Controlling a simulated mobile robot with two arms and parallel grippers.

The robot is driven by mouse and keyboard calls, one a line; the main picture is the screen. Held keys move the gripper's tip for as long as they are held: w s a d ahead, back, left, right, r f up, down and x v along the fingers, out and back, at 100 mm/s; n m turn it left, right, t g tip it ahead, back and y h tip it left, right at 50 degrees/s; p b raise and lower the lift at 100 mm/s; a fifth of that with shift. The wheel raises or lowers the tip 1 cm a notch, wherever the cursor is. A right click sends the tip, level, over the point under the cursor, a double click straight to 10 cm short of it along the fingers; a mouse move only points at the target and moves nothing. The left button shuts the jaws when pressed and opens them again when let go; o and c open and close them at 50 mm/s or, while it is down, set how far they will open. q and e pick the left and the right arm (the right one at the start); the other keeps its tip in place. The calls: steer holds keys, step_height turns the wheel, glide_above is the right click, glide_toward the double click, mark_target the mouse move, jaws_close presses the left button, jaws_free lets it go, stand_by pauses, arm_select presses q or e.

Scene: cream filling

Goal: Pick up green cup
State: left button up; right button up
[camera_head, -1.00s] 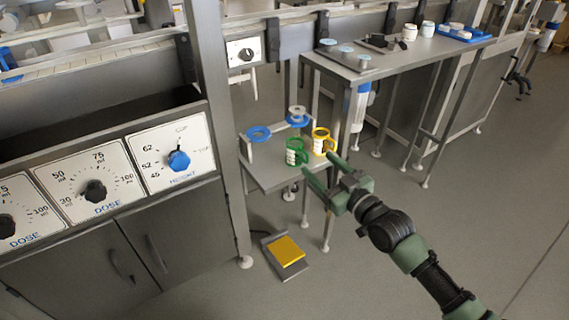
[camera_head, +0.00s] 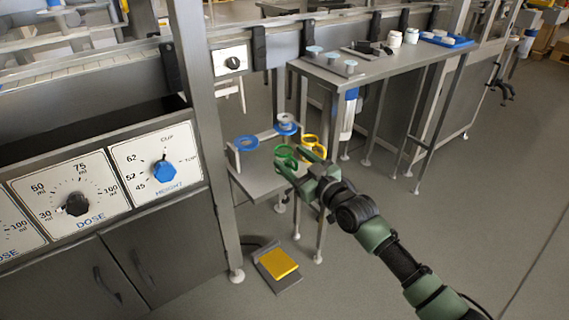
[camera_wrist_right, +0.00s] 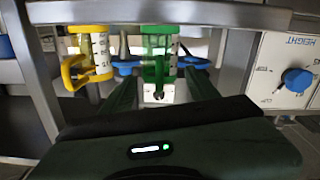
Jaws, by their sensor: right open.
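The green cup (camera_head: 284,155) stands on a small grey shelf (camera_head: 258,186), partly hidden behind my right gripper. In the right wrist view the green cup (camera_wrist_right: 158,52) is upright with a white marked scale, just beyond the fingertips and roughly between them. My right gripper (camera_head: 291,170) is open, its fingers pointing at the cup. In the right wrist view the open gripper (camera_wrist_right: 160,88) has a finger on each side of the cup's line. I cannot tell whether the fingers touch the cup. My left gripper is not in view.
A yellow cup (camera_head: 317,143) stands right beside the green one; it is also in the right wrist view (camera_wrist_right: 92,55). A metal post (camera_head: 205,140) stands left. A yellow pedal (camera_head: 278,263) lies on the floor.

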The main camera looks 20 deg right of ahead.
jaws_close()
steer(key=shift+f, duration=0.1)
stand_by(1.3)
